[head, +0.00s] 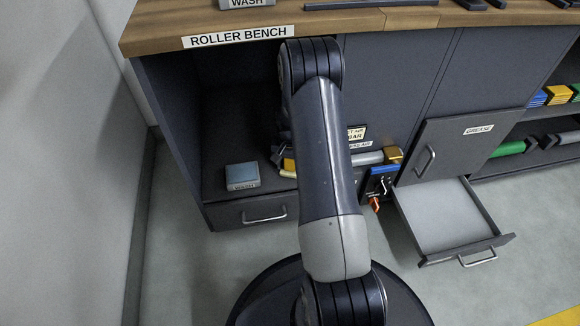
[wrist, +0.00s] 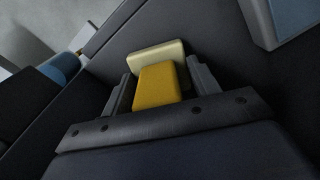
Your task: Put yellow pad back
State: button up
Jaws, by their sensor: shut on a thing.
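The yellow pad (wrist: 157,88) is a small block with a paler yellow face at its far end. It sits between both fingers of my gripper (wrist: 160,78), which is shut on it in the wrist view. In the head view, only a small yellow edge (head: 289,165) of it shows beside my arm, inside the open bay of the roller bench (head: 160,130). My arm hides most of the gripper there. The pad is at or close above the dark bay floor (head: 222,192); I cannot tell whether it touches.
A blue-grey labelled block (head: 242,176) stands on the bay floor left of the pad; it also shows in the wrist view (wrist: 293,18). To the right, a drawer (head: 450,225) is pulled out below the grease door (head: 455,150). An air unit (head: 378,180) with an orange part sits right of my arm.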

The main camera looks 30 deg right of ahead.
jog(key=o, duration=0.9)
jog(key=shift+f, duration=0.1)
notch_tip(320, 180, up, 12)
jog(key=p, duration=0.5)
jog(key=shift+r, duration=0.2)
jog(key=shift+s+f, duration=0.1)
